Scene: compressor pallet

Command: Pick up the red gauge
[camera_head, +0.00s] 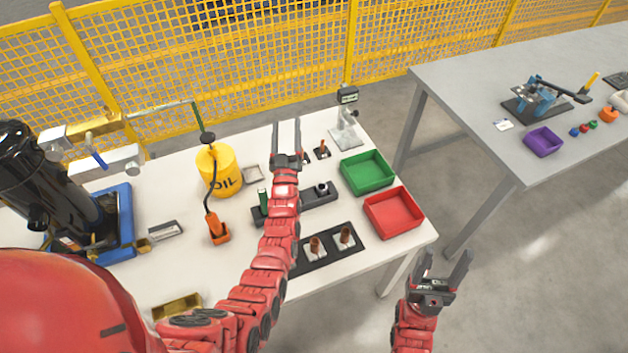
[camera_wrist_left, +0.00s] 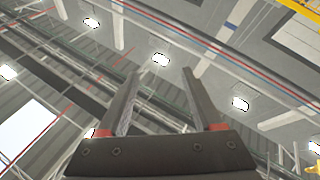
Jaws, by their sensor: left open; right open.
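I cannot make out a red gauge for certain in the head view. In the left wrist view the open fingers (camera_wrist_left: 161,74) frame only the ceiling. My right gripper (camera_head: 445,257) is open and empty, to the right of the near table's corner, over the floor.
The near table (camera_head: 180,270) holds a yellow oil can (camera_head: 216,172), a green bin (camera_head: 367,172), a red bin (camera_head: 393,211) and a black plate with two copper-coloured parts. A black cylinder stands at left. The grey right table (camera_head: 470,85) holds a purple bin (camera_head: 543,142). Floor separates the tables.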

